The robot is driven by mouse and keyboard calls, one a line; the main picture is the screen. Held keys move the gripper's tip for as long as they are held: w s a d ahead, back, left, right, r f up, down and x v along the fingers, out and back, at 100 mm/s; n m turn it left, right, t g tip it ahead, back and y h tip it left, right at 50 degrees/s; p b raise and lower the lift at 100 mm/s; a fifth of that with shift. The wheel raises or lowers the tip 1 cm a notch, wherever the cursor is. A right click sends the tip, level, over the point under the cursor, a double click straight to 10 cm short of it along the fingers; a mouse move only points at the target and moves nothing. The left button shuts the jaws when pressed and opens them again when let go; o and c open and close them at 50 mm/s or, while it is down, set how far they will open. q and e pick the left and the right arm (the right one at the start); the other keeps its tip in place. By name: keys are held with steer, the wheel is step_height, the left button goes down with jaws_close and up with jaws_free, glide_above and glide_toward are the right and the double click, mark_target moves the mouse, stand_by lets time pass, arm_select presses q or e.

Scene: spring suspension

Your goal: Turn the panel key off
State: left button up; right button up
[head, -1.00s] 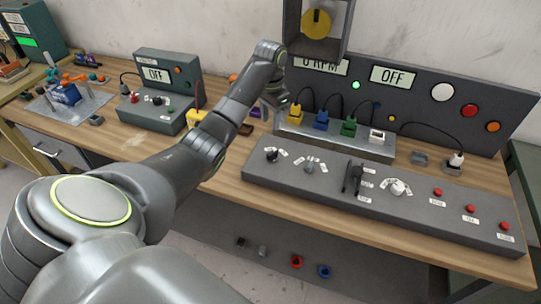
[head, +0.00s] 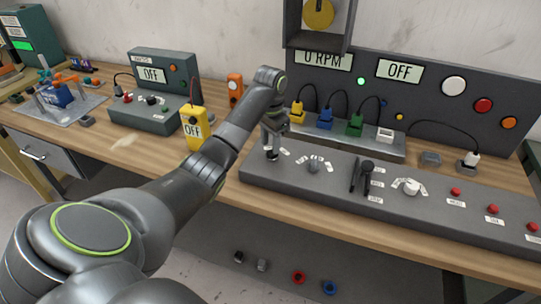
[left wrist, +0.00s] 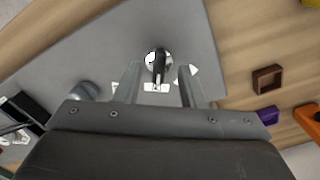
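The grey control panel (head: 330,185) lies along the front of the bench. Its leftmost control, the dark panel key (left wrist: 159,66) on a pale round base with white labels beside it, shows in the left wrist view. In the head view my left gripper (head: 271,150) is at that control and mostly hides it. In the left wrist view the two fingers of my left gripper (left wrist: 158,74) are apart, with the key showing between them. I cannot tell how deep the fingers reach around it. My right gripper is not in view.
A selector knob (head: 314,165), a lever (head: 367,167) and a white knob (head: 411,186) stand to the right on the panel. Red buttons (head: 493,209) are farther right. Behind are coloured plugs (head: 325,119) and a display (head: 397,69) reading OFF. A yellow meter (head: 193,128) stands left.

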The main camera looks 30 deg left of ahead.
arm_select(q)
steer(key=shift+f, duration=1.35)
jaws_close()
steer(key=shift+r+p, duration=0.15)
steer(key=shift+p, duration=0.55)
steer(key=n+p, duration=0.2)
steer(key=p, duration=0.1)
steer(key=n+p, duration=0.2)
steer(key=p, duration=0.2)
steer(key=n+p, duration=0.3)
steer(key=shift+d+r+p, duration=0.2)
steer(key=shift+d+p, duration=0.1)
steer(key=shift+p, duration=0.1)
steer(key=n+p, duration=0.2)
steer(key=shift+f+n, duration=0.1)
steer(key=shift+n, duration=0.2)
steer(key=shift+w+d+f+n+p, duration=0.1)
steer(key=shift+n+p, duration=0.3)
steer(key=shift+n, duration=0.2)
steer(key=shift+w+n+p, duration=0.1)
steer(key=shift+n+p, duration=0.3)
steer(key=shift+n, duration=0.2)
jaws_free()
steer(key=shift+f, duration=0.1)
